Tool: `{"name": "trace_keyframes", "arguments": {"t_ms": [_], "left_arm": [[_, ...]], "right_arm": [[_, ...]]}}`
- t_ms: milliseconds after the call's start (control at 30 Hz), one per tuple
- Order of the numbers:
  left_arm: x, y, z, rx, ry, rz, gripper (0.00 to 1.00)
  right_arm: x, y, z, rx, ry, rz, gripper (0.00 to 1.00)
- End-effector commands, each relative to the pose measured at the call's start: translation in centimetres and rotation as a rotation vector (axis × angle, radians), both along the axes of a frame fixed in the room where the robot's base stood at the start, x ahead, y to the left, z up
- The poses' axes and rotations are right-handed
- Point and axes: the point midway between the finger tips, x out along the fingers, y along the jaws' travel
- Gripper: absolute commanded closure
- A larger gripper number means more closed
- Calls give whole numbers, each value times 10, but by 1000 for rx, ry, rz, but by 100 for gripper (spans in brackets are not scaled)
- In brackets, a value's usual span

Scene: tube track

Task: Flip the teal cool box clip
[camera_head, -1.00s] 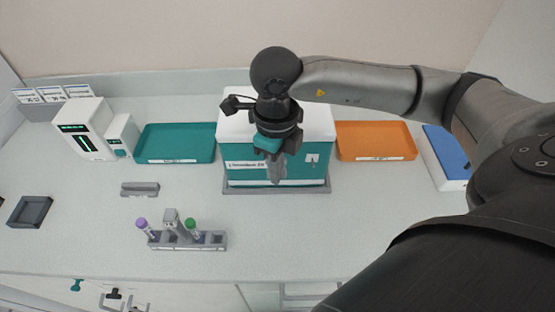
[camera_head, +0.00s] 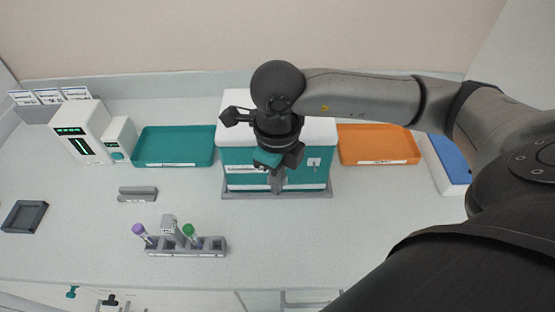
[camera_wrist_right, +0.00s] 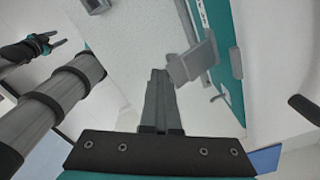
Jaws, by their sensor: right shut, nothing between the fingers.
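The teal cool box (camera_head: 235,180) with a white lid (camera_head: 318,130) stands at the back middle of the bench. My right gripper (camera_head: 277,187) points down in front of its front face and hides part of it. In the right wrist view its fingers (camera_wrist_right: 160,78) are shut and empty. A grey flap-like piece (camera_wrist_right: 193,62), which looks like the clip, sticks out from the box's teal side (camera_wrist_right: 222,65) close beside the fingertips. I cannot tell whether they touch. A dark gripper with a teal ring, apparently my left gripper (camera_wrist_right: 50,43), shows in the wrist view's upper left.
A teal tray (camera_head: 175,160) lies left of the box and an orange tray (camera_head: 378,160) right of it. A tube rack (camera_head: 186,250) with purple- and green-capped tubes stands nearer the front. The bench right of the rack is clear.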

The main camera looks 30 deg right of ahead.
Motion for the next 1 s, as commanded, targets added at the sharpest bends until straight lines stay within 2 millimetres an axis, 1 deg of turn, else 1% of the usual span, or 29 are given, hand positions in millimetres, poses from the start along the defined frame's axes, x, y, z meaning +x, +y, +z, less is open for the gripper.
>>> {"name": "trace_keyframes", "arguments": {"t_ms": [33, 167, 800, 1000], "left_arm": [[0, 0, 0, 0, 0, 0, 50], [0, 0, 6, 0, 0, 0, 50], [0, 0, 50, 0, 0, 0, 50], [0, 0, 60, 0, 0, 0, 50]], "right_arm": [[2, -4, 0, -12, -5, -9, 100], [1, -3, 8, -12, -4, -8, 100], [-13, 7, 72, -4, 0, 1, 100], [-17, 10, 88, -4, 0, 3, 100]]}}
